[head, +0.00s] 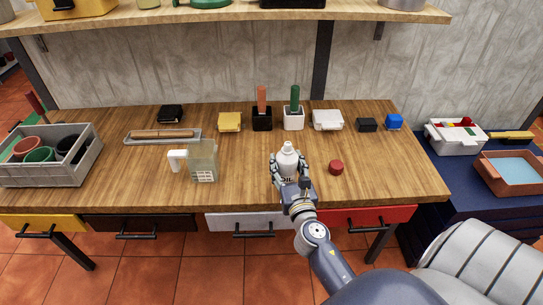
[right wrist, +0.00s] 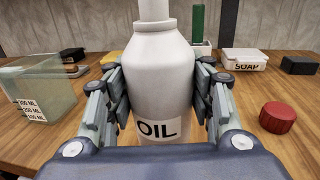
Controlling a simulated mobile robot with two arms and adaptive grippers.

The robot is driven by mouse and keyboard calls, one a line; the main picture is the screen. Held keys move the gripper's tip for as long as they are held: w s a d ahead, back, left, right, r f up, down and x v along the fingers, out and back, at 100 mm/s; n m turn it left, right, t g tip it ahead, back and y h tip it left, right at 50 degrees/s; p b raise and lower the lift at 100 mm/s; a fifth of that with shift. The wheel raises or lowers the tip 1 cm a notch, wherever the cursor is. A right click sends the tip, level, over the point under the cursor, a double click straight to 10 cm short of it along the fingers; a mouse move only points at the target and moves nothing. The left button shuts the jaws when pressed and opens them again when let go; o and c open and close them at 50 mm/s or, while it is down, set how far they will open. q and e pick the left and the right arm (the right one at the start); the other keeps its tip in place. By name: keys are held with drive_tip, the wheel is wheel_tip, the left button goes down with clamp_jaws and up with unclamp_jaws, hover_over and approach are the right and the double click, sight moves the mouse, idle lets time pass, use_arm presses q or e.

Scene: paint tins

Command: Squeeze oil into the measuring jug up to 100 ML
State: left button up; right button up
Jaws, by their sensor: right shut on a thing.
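The white oil bottle (head: 288,158) stands upright on the wooden bench in the head view. It fills the middle of the right wrist view (right wrist: 160,80) with its OIL label facing the camera. My right gripper (head: 290,172) is shut around the bottle's body, one finger on each side, also in the right wrist view (right wrist: 160,105). The clear measuring jug (head: 203,163) with a white handle stands to the left of the bottle. Its ML marks show in the right wrist view (right wrist: 38,100), and I see no liquid in it. My left gripper is not in view.
A red cap (head: 336,167) lies right of the bottle. A white soap box (head: 328,120), black and white holders with red and green handles, and a yellow box (head: 230,122) stand behind. A grey crate (head: 80,172) is at far left. Bench between jug and bottle is clear.

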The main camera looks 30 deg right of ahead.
drive_tip(key=w+f+b, duration=0.1)
drive_tip(key=w, duration=0.2)
drive_tip(key=w+f, duration=0.1)
drive_tip(key=w, duration=0.1)
drive_tip(key=w+f+b, duration=0.1)
drive_tip(key=w, duration=0.2)
drive_tip(key=shift+w+d+f+b, duration=0.3)
drive_tip(key=shift+w+d+f, duration=0.05)
drive_tip(key=shift+f, duration=0.1)
drive_tip(key=shift+f+b, duration=0.3)
drive_tip(key=shift+b, duration=0.05)
drive_tip(key=o, duration=0.7)
drive_tip(key=shift+r, duration=0.1)
drive_tip(key=shift+o, duration=0.2)
